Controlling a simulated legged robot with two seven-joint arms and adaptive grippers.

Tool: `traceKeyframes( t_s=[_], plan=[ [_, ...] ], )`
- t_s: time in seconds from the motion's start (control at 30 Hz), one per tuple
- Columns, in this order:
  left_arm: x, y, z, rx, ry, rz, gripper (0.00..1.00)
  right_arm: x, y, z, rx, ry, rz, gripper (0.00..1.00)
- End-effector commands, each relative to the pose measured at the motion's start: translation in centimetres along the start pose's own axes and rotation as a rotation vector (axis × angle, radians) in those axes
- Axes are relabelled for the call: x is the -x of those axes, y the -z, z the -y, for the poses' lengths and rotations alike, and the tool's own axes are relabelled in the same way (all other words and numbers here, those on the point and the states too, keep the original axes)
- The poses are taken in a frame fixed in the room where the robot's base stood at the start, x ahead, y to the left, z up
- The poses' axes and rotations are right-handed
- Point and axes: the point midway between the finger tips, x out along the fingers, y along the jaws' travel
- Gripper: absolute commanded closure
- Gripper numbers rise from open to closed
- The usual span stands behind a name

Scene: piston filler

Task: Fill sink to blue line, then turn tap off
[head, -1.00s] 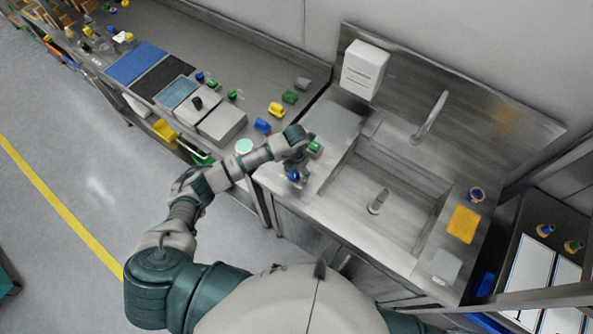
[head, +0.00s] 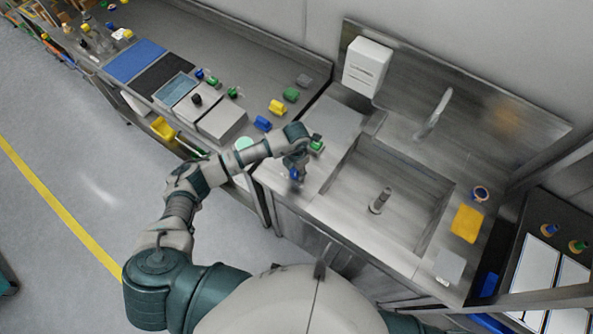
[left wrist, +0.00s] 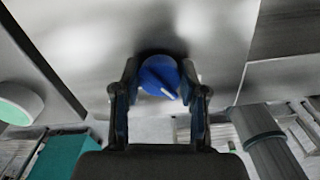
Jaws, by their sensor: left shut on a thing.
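The steel sink (head: 405,222) is at the right in the head view, with a curved tap spout (head: 436,112) over its back edge and an upright pipe (head: 380,201) standing in the basin. I cannot make out a blue line or a water level. My left gripper (head: 296,174) is at the front of the counter, left of the basin. In the left wrist view its two fingers (left wrist: 159,100) are shut on a round blue knob (left wrist: 160,75) with a white mark. The fingers hide the knob's sides. My right gripper is not in view.
A green-topped part (head: 316,146) sits close beside my left wrist. A yellow sponge (head: 466,223) and a round container (head: 480,194) lie right of the basin. A white dispenser (head: 367,67) hangs on the wall. Coloured pieces and trays occupy the left counter.

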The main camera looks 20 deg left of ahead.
Motion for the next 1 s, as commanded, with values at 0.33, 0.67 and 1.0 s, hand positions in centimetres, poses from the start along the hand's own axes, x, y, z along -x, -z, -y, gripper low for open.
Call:
traceKeyframes(
  t_s=[0.33,0.67,1.0],
  plan=[
    [-0.3,-0.1,0.0,-0.322,-0.004,0.004,0.93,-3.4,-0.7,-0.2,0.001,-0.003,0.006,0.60],
    [-0.3,-0.1,0.1,-0.636,-0.004,0.004,0.93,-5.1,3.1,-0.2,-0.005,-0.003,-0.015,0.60],
    [-0.3,0.0,0.2,-0.955,-0.006,0.003,0.93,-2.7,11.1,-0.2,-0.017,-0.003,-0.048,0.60]
  ],
)
